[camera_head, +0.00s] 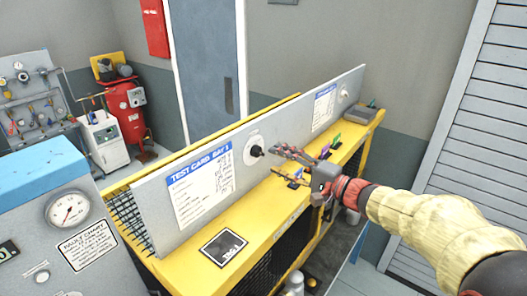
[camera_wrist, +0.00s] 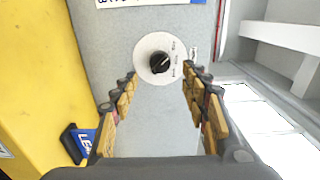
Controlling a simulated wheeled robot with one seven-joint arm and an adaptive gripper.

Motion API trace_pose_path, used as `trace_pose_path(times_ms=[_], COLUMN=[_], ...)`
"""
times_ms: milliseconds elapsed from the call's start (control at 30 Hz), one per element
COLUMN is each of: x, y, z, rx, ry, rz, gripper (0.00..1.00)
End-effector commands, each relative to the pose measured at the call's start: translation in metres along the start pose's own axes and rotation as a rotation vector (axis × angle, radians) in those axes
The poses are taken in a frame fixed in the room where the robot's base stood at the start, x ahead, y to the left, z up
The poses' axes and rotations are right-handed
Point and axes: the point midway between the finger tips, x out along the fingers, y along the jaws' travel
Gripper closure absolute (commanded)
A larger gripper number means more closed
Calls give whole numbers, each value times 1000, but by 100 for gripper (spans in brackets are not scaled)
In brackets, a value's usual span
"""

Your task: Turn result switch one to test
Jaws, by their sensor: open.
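A black rotary knob (camera_head: 256,151) on a round white dial is mounted on the grey sloped panel (camera_head: 150,192), just right of a card headed "TEST CARD BAY 1" (camera_head: 203,183). The knob (camera_wrist: 159,63) shows in the wrist view with a light pointer line toward the upper right; the small dial labels are unreadable. My gripper (camera_head: 276,160) is open and empty, just right of the knob in the head view. In the wrist view its fingertips (camera_wrist: 159,73) lie either side of the dial; contact is not visible.
A blue sign (camera_wrist: 82,143) shows near the left finger in the wrist view. A grey box (camera_head: 364,114) stands at the far end.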

Motion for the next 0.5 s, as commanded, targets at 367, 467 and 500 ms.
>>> trace_pose_path(times_ms=[367,467,500], x=[53,59,60], y=[-1,0,0], z=[2,1,1], rx=[1,1,0], ry=[-3,-3,-3], rz=[2,2,2], gripper=[54,54,54])
